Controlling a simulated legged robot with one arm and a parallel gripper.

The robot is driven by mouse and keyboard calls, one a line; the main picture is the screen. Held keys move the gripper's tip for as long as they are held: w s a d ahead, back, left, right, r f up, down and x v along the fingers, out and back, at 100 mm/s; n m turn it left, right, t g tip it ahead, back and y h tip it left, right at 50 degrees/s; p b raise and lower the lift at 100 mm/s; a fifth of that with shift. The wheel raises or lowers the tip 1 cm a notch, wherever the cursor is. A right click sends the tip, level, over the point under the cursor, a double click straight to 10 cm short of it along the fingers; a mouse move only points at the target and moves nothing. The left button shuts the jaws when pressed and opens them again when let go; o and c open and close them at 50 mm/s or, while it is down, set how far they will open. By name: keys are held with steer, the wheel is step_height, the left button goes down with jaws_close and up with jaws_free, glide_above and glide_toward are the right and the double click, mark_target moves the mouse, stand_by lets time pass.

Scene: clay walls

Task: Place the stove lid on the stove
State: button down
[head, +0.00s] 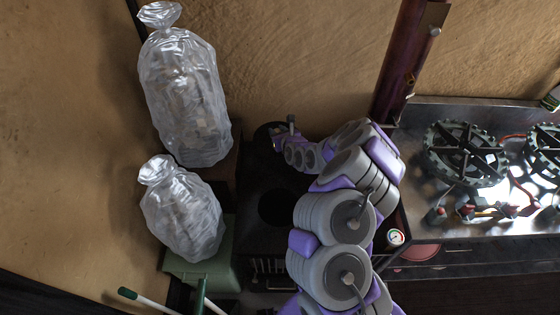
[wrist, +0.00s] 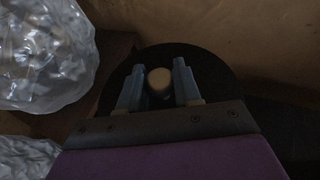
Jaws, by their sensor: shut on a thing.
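The stove lid is a dark round disc (wrist: 218,80) with a pale round knob (wrist: 159,80) on top. My gripper (wrist: 158,85) has one finger on each side of the knob and is shut on it. In the head view the lid (head: 262,134) is at the back, by the wall, with my gripper (head: 284,142) at its right side. The stove (head: 250,237) is a dark box nearer the camera, with a round black opening in its top. The lid is behind this opening, apart from it. My arm hides the stove's right part. I cannot tell the lid's height.
Two clear plastic bags (head: 185,95) (head: 182,215) stand at the left, the nearer one on a green bin (head: 225,262). A metal counter (head: 410,150) with burners (head: 465,153) is at the right. A dark red pipe (head: 405,60) rises behind my arm. The clay wall is close behind the lid.

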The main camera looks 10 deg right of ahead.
steer(key=shift+s+d+f, duration=0.1)
steer(key=shift+d+f, duration=0.2)
steer(key=shift+f, duration=0.25)
steer(key=shift+s+d+f, duration=0.1)
steer(key=shift+d+f, duration=0.15)
steer(key=shift+f, duration=0.25)
steer(key=f+b, duration=0.1)
steer(key=f, duration=0.1)
steer(key=f+b, duration=0.1)
steer(key=f, duration=0.2)
steer(key=shift+a+f, duration=0.2)
steer(key=shift+f, duration=0.1)
steer(key=shift+f+b, duration=0.85)
steer(key=shift+f, duration=1.25)
steer(key=shift+f, duration=0.2)
steer(key=c, duration=0.8)
jaws_free()
